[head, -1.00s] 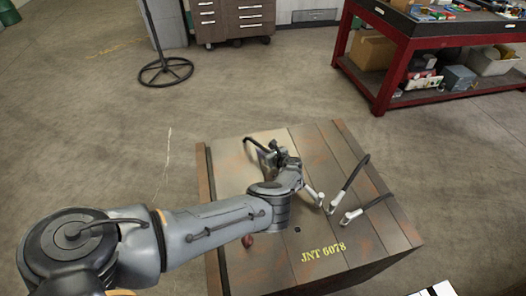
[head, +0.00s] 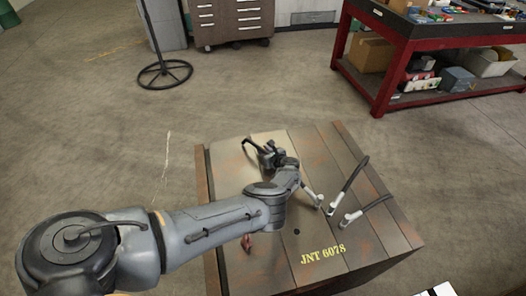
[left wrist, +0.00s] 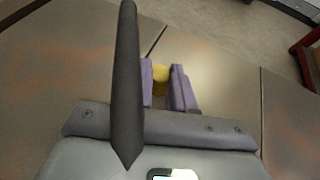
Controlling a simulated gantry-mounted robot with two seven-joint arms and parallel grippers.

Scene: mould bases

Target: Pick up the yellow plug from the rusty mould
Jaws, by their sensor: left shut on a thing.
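The rusty mould (head: 350,230) is a large brown block marked "JNT 6078", standing on the floor in the head view. My left gripper (head: 266,154) is over the far left part of its top. In the left wrist view, the purple fingers of my left gripper (left wrist: 168,84) are shut on the yellow plug (left wrist: 161,78), which shows between them. I cannot tell whether the plug is still seated in the mould or clear of it. In the head view the plug is hidden by my gripper and wrist.
Black hoses with pale ends (head: 348,182) stick up from the mould's right side. A small red object (head: 247,243) is on its left side, beside my forearm. A red workbench (head: 400,60) stands at the back right, a drawer cabinet (head: 232,20) at the back. The floor between is clear.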

